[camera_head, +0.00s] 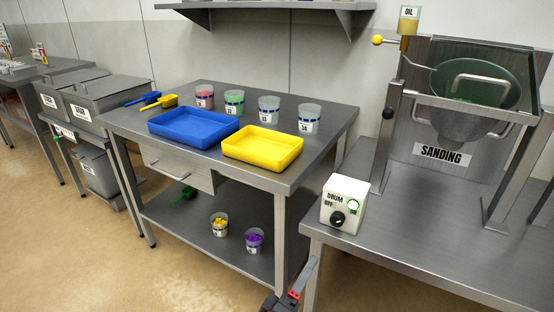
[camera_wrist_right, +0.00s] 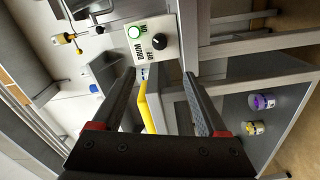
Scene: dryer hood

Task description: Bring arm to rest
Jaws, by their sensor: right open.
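My right gripper (camera_head: 304,275) shows at the bottom middle of the head view, low in front of the gap between the two steel tables. In the right wrist view its two dark fingers (camera_wrist_right: 160,95) stand wide apart with nothing held between them. The white DRUM switch box (camera_head: 343,204) sits on the front left corner of the right table, with a black knob and a lit green lamp on the ON side. The box also shows beyond the fingertips in the wrist view (camera_wrist_right: 148,45). My left gripper is out of view.
The SANDING drum (camera_head: 468,85) stands on the right table (camera_head: 415,243). The middle table (camera_head: 253,102) holds a blue tray (camera_head: 235,123), a yellow tray (camera_head: 290,158), scoops and several cups. Two cups (camera_head: 254,240) stand on its lower shelf. The front floor is clear.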

